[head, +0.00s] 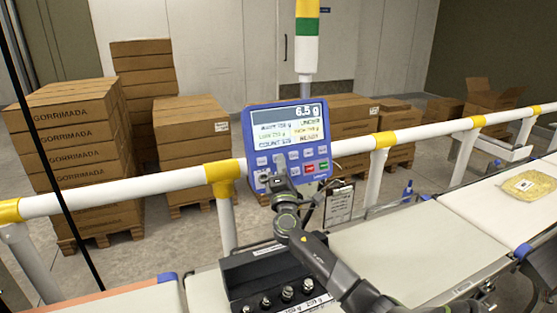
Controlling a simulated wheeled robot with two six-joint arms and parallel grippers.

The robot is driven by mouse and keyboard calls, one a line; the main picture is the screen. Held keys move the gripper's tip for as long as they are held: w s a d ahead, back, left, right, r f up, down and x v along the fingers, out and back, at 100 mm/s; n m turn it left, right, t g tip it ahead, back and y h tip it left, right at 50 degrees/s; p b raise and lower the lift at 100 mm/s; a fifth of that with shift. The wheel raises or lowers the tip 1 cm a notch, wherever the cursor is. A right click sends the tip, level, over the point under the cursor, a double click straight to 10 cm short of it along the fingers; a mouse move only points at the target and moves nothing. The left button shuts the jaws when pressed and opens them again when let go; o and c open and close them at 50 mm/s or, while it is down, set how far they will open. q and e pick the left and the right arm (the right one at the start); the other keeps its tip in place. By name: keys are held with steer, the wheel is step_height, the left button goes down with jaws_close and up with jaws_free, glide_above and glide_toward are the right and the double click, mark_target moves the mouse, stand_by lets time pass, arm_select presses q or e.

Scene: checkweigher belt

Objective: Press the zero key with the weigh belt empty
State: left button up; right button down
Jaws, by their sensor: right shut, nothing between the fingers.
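The blue weighing terminal (290,148) is mounted at the white and yellow rail, with a lit display (290,128) reading 6.5 g. The zero key cannot be made out. The middle belt (400,250), likely the weigh belt, is bare where it shows. My left gripper is not in view.
A yellowish pack (527,185) lies on the right belt (490,208). A black tray (262,275) of weights sits below the terminal, under my right arm. A clipboard (339,203) hangs beside it. The rail (355,146) runs behind the belts; stacked cartons stand beyond.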

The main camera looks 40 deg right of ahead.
steer(key=shift+w+d+f+b, duration=0.1)
steer(key=shift+w+f+b, duration=0.05)
steer(key=shift+w+b, duration=0.25)
stand_by(0.3)
steer(key=shift+s, duration=0.2)
steer(key=shift+s+a+r+p, duration=0.25)
steer(key=shift+s+p, duration=0.15)
steer(key=shift+s, duration=0.2)
steer(key=s+p, duration=0.1)
steer(key=s+a+r, duration=0.1)
steer(key=s, duration=0.1)
steer(key=s+p, duration=0.1)
steer(key=shift+s+a+r+p, duration=0.15)
steer(key=shift+s+a+p, duration=0.05)
steer(key=shift+s+p, duration=0.15)
stand_by(0.9)
